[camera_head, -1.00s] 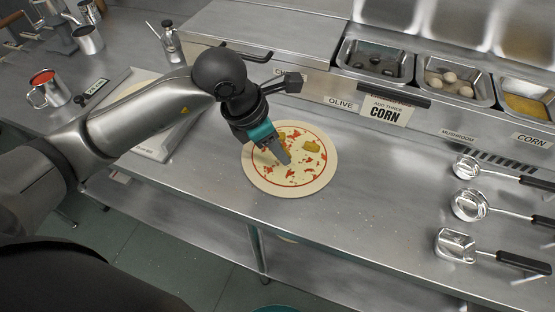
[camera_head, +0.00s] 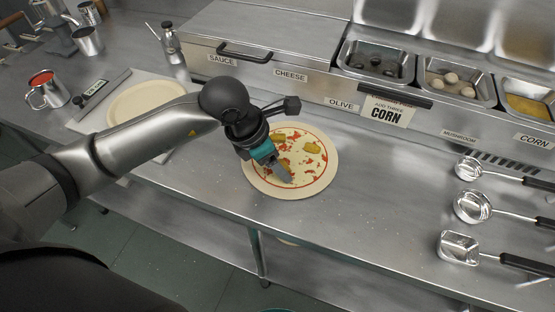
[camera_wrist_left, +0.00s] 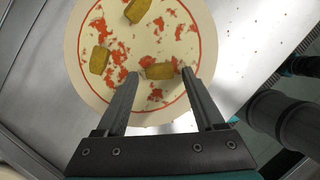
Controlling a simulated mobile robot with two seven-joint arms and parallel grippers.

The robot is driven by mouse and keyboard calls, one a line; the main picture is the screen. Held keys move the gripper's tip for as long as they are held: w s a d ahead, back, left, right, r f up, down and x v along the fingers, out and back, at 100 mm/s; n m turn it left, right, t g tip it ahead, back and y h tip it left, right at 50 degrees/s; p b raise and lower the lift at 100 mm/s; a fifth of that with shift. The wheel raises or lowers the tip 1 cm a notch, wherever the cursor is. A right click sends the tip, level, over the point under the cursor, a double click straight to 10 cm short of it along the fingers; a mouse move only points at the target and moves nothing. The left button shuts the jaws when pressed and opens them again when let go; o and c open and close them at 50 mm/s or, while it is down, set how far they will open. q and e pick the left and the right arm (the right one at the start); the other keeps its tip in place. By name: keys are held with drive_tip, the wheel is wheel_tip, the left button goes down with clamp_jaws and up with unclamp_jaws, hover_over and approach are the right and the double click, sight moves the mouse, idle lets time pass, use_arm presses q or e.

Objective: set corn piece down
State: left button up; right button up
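The pizza (camera_head: 318,180) lies flat on the steel counter, with red sauce and bits of cheese. Two yellow-brown corn pieces lie on it, one at the right (camera_head: 311,147) and one at the upper left (camera_head: 278,137). My left gripper (camera_head: 286,177) points down at the pizza's near side. In the left wrist view a third corn piece (camera_wrist_left: 160,71) lies on the pizza between the fingertips (camera_wrist_left: 160,73). The fingers stand apart, with a small gap at the left finger; contact at the right finger is unclear. My right gripper is out of view.
A corn bin (camera_head: 527,104) stands at the back right, beside the mushroom (camera_head: 462,87) and olive (camera_head: 375,67) bins. Several ladles (camera_head: 471,206) lie at the right. A tray with a round dough base (camera_head: 145,101) lies left, behind my arm. Counter right of the pizza is clear.

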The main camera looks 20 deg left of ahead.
use_arm(q)
drive_tip(key=shift+r, duration=0.2)
drive_tip(key=p+v, duration=0.1)
drive_tip(key=v, duration=1.1)
drive_tip(key=shift+p, duration=0.4)
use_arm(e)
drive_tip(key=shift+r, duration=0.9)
use_arm(q)
drive_tip(key=shift+w+d, duration=0.1)
